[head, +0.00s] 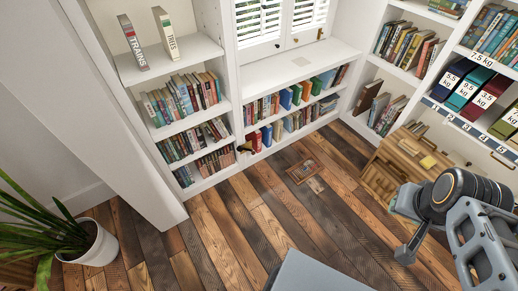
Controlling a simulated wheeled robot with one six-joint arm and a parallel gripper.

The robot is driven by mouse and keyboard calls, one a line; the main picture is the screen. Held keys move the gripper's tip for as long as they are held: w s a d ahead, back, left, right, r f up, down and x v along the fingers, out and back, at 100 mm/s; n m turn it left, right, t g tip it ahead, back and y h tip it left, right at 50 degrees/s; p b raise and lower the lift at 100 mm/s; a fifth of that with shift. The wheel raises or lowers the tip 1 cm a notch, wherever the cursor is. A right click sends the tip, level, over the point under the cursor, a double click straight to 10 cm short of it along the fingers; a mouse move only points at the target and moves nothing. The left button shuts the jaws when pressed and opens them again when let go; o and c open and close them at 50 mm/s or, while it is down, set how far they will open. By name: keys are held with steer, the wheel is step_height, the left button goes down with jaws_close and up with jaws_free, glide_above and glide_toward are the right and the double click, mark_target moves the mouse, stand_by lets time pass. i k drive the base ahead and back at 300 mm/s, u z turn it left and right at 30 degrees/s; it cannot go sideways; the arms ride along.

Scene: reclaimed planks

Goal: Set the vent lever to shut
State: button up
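A small brown floor vent (303,172) lies flat among the planks, right of the picture's middle and in front of the low bookcase. It is small in view; I cannot make out its lever or how that is set. My gripper (405,240) is at the lower right, seen from behind past my wrist, well to the right of the vent and apart from it. My arm hides part of it, and I cannot tell whether its fingers are open or shut.
A wooden cabinet (384,177) stands right of the vent, close behind my arm. White bookshelves (190,58) line the walls. A potted plant (99,245) stands at the lower left. The plank floor (225,225) is clear around the vent.

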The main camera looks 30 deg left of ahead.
mark_target(240, 149)
steer(key=u, duration=0.3)
steer(key=i, duration=0.7)
steer(key=u, duration=1.3)
steer(key=i, duration=0.65)
steer(key=u, duration=0.65)
